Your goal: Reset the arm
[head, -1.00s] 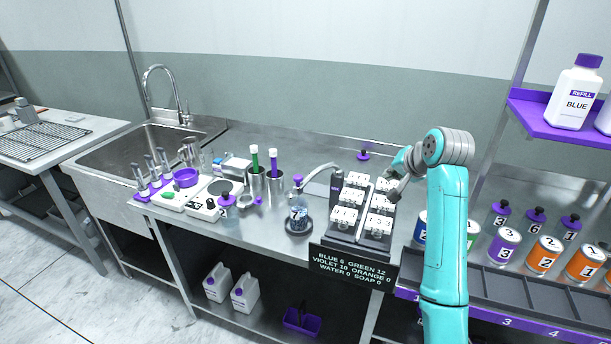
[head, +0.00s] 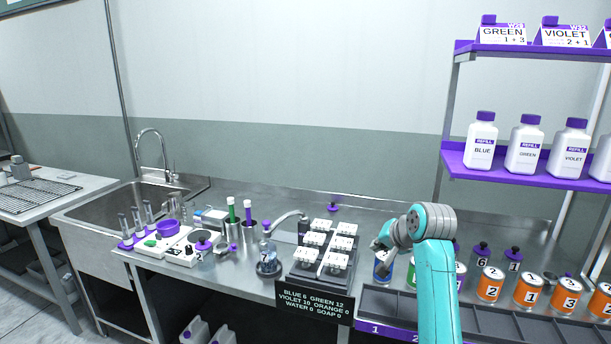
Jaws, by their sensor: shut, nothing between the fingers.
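My teal arm rises at the right of the head view, with its grey-capped elbow beside the wall behind the bench. My gripper (head: 381,244) is small and partly hidden by my own wrist. It is shut and empty, just right of the dispenser rack and above the row of paint cans. It appears apart from a blue-labelled can (head: 383,268) below it.
A rack (head: 325,250) of white-topped units stands left of my gripper, behind a dark sign (head: 314,303). Orange-labelled cans (head: 529,290) stand to the right. A purple shelf (head: 525,168) holds refill bottles. A sink (head: 125,212) is at the left.

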